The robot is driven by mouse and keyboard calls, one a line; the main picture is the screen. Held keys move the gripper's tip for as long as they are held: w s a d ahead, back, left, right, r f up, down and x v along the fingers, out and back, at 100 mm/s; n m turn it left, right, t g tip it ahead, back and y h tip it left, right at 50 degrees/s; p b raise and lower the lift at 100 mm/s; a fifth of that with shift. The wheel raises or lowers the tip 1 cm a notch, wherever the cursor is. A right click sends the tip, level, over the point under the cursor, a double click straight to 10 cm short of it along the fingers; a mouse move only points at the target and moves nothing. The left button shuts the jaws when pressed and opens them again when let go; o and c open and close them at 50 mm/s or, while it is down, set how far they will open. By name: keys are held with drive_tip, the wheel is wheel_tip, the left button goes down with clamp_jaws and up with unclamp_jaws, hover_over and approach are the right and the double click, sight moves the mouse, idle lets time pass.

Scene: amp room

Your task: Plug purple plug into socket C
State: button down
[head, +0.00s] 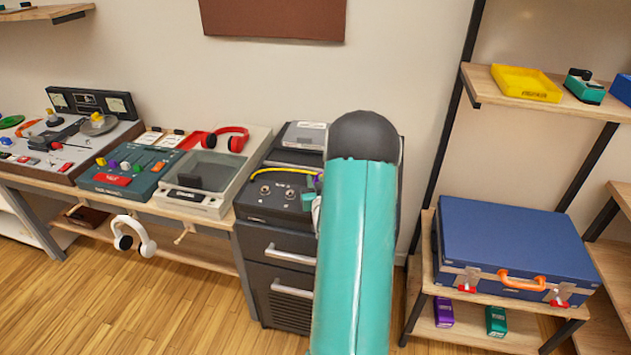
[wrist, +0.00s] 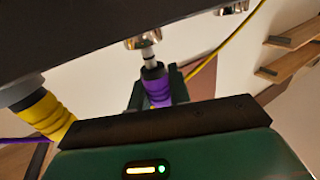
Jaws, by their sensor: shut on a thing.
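The purple plug (wrist: 158,88) is in the wrist view, with its metal tip pointing up at a silver socket (wrist: 143,42). The tip is at the socket's mouth; I cannot tell whether it has entered. My gripper (wrist: 157,92) is shut around the purple plug, with dark green fingers on both sides. A second silver socket (wrist: 232,8) is empty at the top right. A yellow plug (wrist: 45,113) sits in a socket at the left. In the head view my arm hides most of my gripper; a bit of purple (head: 319,178) shows beside it. No socket letter is readable.
The dark amp cabinet (head: 275,210) has two visible sockets and a yellow cable (head: 285,171) on top. A desk with mixers and red headphones (head: 225,137) stands left. A shelf with a blue case (head: 510,240) stands right. Wooden floor lies in front.

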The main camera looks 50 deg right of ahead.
drive_tip(key=shift+f, duration=0.9)
drive_tip(key=c, duration=1.2)
unclamp_jaws()
drive_tip(key=v, duration=1.4)
